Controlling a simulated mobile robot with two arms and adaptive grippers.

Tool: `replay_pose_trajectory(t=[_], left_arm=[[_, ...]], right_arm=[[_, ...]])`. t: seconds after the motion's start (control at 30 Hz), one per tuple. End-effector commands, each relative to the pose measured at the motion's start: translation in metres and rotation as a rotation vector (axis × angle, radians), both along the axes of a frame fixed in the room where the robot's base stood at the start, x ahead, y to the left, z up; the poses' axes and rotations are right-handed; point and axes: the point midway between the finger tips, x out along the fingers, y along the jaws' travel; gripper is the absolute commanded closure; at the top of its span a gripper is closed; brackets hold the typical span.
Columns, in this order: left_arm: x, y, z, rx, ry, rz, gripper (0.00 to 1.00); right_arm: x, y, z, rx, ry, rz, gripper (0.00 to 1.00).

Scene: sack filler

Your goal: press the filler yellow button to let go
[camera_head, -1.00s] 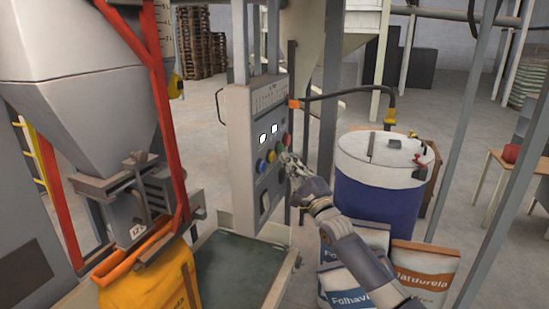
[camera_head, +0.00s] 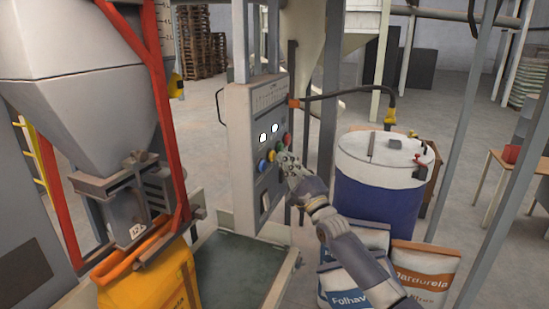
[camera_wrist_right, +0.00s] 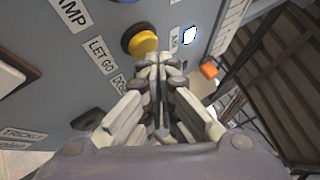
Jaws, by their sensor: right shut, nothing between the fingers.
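The filler's grey control panel (camera_head: 240,140) stands upright in the middle of the head view. In the right wrist view the yellow button (camera_wrist_right: 141,42) shows in a dark ring beside a "LET GO" label. My right gripper (camera_head: 281,156) is shut and empty in front of the panel. In the wrist view its fingertips (camera_wrist_right: 158,62) lie just below and right of the yellow button; I cannot tell whether they touch the panel. A yellow sack (camera_head: 150,287) hangs under the filler spout. My left gripper is not in view.
A blue drum with a white lid (camera_head: 378,190) stands right of the panel, behind my right arm. Filled sacks (camera_head: 425,268) stand below it. Red frame bars (camera_head: 165,110) and the grey hopper (camera_head: 70,60) are at left. An orange part (camera_wrist_right: 209,71) juts from the panel's edge.

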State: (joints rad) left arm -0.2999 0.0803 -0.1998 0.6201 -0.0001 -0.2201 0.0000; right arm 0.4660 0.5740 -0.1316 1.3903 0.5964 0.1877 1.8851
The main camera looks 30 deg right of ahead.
Motion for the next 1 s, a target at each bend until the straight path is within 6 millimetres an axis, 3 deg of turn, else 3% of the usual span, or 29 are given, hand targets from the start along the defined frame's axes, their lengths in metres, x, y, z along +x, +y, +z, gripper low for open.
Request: replay_pose_trajectory(t=[1.0], left_arm=[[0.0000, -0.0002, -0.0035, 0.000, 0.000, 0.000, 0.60]], right_arm=[[0.0070, 0.0065, -0.0001, 0.001, 0.000, 0.001, 1.00]])
